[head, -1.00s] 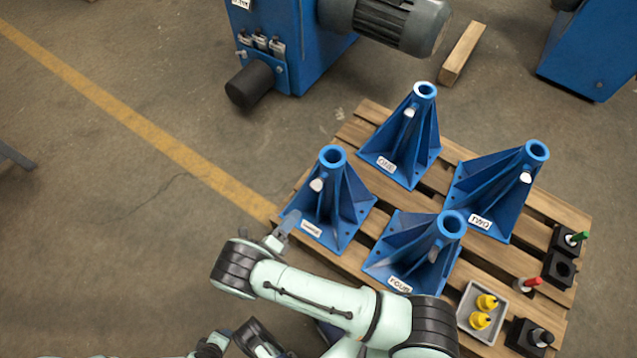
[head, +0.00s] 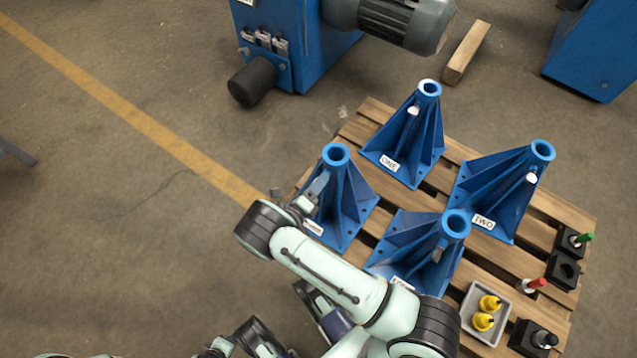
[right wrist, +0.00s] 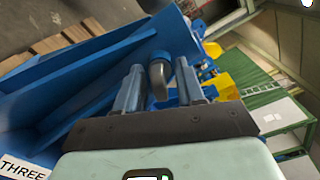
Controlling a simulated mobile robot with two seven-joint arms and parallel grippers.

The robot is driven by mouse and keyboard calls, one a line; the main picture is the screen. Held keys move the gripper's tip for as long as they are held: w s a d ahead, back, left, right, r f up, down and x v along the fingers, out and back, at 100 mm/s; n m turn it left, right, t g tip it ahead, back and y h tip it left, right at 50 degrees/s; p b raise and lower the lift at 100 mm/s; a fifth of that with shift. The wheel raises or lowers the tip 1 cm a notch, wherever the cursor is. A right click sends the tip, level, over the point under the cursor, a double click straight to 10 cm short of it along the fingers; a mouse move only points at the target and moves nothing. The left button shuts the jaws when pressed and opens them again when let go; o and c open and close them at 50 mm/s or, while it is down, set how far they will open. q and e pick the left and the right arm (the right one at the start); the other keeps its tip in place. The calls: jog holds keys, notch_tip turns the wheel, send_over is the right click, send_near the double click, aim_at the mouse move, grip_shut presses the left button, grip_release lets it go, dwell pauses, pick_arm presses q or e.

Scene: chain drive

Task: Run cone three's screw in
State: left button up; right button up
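Cone three (head: 349,205) is the blue ribbed cone at the left of the pallet; its THREE label (right wrist: 22,168) shows in the right wrist view. Its screw (right wrist: 158,75), a grey round-ended peg, stands out from the cone's side. My right gripper (head: 318,186) is at that side of the cone, covering the screw in the head view. In the right wrist view its two fingers (right wrist: 158,88) stand either side of the screw, seemingly with narrow gaps, so it looks open. I cannot make out my left gripper's fingers.
Cones one (head: 408,145), two (head: 505,195) and four (head: 415,250) stand close by on the wooden pallet (head: 560,220). A grey tray (head: 470,325) with yellow parts and black blocks (head: 562,270) are at the right. Blue machinery (head: 290,50) is behind. Floor at left is clear.

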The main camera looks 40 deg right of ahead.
jog(key=shift+c, duration=0.3)
grip_shut()
